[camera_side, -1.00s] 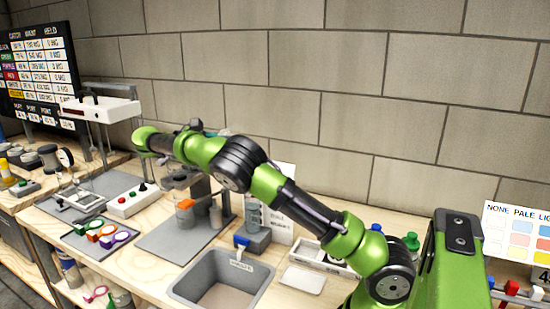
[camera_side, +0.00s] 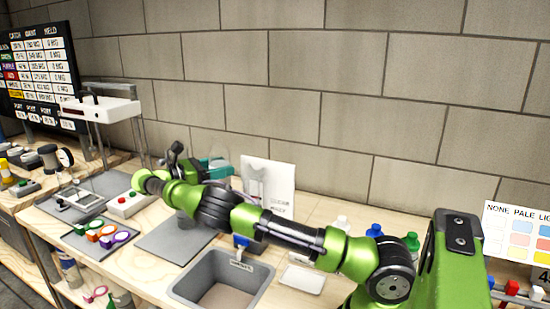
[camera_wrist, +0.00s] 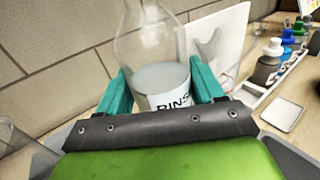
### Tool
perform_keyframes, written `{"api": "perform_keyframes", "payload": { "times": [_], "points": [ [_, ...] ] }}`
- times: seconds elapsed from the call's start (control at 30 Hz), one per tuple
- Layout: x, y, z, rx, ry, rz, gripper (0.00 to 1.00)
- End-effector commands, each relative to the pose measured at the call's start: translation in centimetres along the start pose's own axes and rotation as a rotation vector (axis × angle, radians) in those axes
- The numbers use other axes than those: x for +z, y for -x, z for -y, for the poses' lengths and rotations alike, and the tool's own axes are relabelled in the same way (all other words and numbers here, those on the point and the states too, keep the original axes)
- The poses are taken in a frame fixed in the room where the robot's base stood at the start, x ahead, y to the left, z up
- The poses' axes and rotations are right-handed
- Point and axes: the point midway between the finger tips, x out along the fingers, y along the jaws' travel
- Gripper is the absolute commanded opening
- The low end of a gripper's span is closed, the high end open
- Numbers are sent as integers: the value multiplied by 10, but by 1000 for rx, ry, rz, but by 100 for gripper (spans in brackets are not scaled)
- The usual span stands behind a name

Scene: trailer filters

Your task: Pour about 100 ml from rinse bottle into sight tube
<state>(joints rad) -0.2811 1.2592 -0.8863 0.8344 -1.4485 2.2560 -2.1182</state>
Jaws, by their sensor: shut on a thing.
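My gripper (camera_wrist: 165,92) has teal fingers shut on the rinse bottle (camera_wrist: 150,42), a clear bottle with a white label and greyish liquid in its lower part. In the wrist view the bottle looks about upright. In the side view my gripper (camera_side: 214,167) is partly behind my wrist, and the bottle is too faint to outline well. A white card (camera_side: 283,176) stands behind and right of the gripper. The sight tube is not clearly seen; my arm covers the area before the card. A clear glass edge shows at the lower left of the wrist view, but I cannot tell what it is.
A tray of capped bottles (camera_wrist: 268,78) stands right. Coloured rings (camera_side: 108,234) and a button box (camera_side: 130,202) are left. The grey mat (camera_side: 160,246) has bare room at its front.

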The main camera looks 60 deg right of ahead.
Motion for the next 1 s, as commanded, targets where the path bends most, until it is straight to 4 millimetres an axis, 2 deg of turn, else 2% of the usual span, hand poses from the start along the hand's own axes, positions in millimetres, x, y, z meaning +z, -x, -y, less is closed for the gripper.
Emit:
{"api": "perform_keyframes", "payload": {
  "times": [0.5, 1.0],
  "points": [
    [50, 1, -1, 1, 9, 9, 22],
    [52, 1, -1, 1, 11, 10, 22]
  ]
}}
